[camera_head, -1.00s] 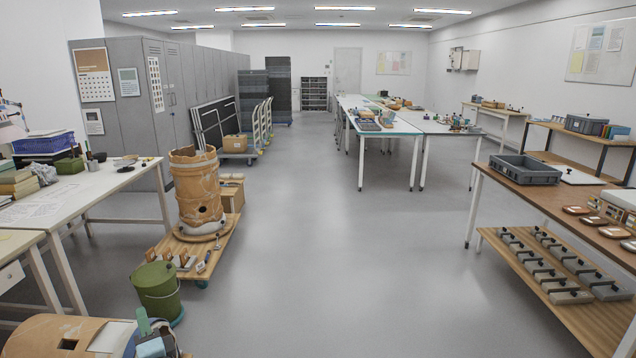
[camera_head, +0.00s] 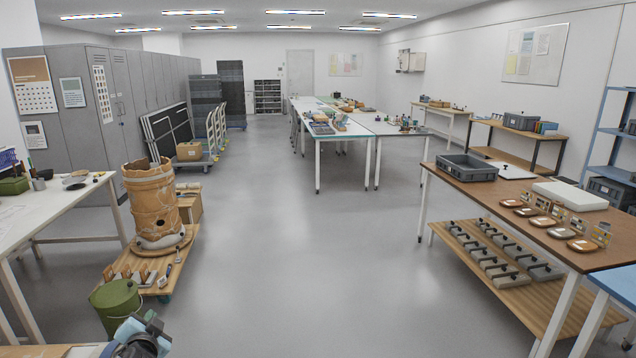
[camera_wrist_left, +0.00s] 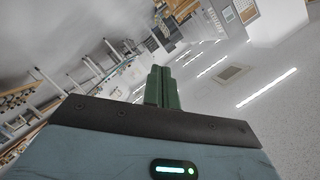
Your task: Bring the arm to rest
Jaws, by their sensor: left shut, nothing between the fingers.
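My left gripper (camera_head: 140,337) shows at the bottom left of the head view, as a blue-grey and dark shape cut by the lower edge. In the left wrist view its two green fingers (camera_wrist_left: 162,84) lie together, shut and empty. They point away over the room, with ceiling lamps and wall behind them, and touch nothing. The wrist picture is strongly tilted. My right gripper is not in view.
A green bucket (camera_head: 117,306) stands close beside the left gripper. Behind it a patched clay vessel (camera_head: 153,205) stands on a wooden dolly (camera_head: 128,262). A white table (camera_head: 62,212) is at left, a brown-topped bench (camera_head: 545,222) at right. The middle floor is clear.

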